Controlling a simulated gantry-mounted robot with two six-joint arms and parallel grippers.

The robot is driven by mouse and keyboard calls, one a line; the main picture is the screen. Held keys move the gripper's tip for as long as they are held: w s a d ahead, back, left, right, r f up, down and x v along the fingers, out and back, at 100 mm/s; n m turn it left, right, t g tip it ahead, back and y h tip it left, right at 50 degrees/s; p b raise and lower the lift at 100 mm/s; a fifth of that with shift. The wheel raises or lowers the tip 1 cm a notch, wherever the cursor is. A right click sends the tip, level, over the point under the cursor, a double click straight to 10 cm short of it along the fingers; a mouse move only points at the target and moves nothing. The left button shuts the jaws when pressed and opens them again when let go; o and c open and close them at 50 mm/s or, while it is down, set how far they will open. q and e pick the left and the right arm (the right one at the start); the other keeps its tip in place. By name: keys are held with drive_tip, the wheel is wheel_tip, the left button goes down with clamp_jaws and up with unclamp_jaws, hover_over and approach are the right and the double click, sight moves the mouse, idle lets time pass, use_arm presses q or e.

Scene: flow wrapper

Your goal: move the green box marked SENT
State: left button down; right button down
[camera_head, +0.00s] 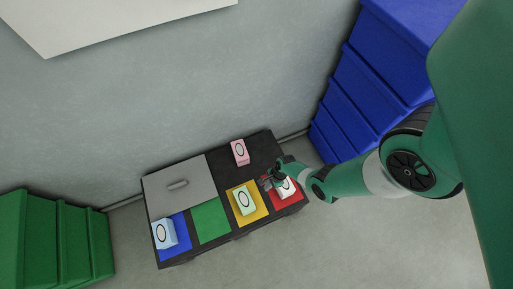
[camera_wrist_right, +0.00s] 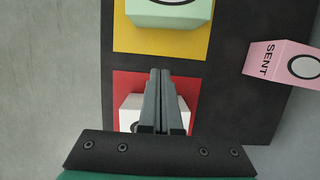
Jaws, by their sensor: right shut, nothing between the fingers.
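A pale green box (camera_head: 244,208) with a dark ring on it rests on the yellow square (camera_head: 262,212). Part of it also shows at the top of the right wrist view (camera_wrist_right: 170,23); no word can be read on its visible part. The readable word SENT is on a pink box (camera_wrist_right: 268,58), which stands on the dark surface behind the squares in the head view (camera_head: 239,159). My right gripper (camera_head: 265,183) is shut and empty. It is over the red square (camera_wrist_right: 123,84), in front of a white box (camera_wrist_right: 130,106) that it partly hides. My left gripper is out of view.
A pale blue box (camera_head: 171,236) sits on the blue square. The green square (camera_head: 210,222) is bare. A grey panel with a handle (camera_head: 178,184) covers the table's back left. Blue bins (camera_head: 350,100) stand right, green bins (camera_head: 60,240) left.

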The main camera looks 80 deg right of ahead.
sight(244, 201)
drive_tip(key=b+x, duration=0.9)
drive_tip(key=x, duration=0.1)
drive_tip(key=shift+f, duration=0.3)
drive_tip(key=w, duration=0.1)
drive_tip(key=w+a, duration=0.1)
drive_tip(key=w+a+r, duration=0.1)
drive_tip(key=shift+w, duration=0.2)
drive_tip(key=shift+s, duration=0.1)
drive_tip(key=shift+a, duration=0.1)
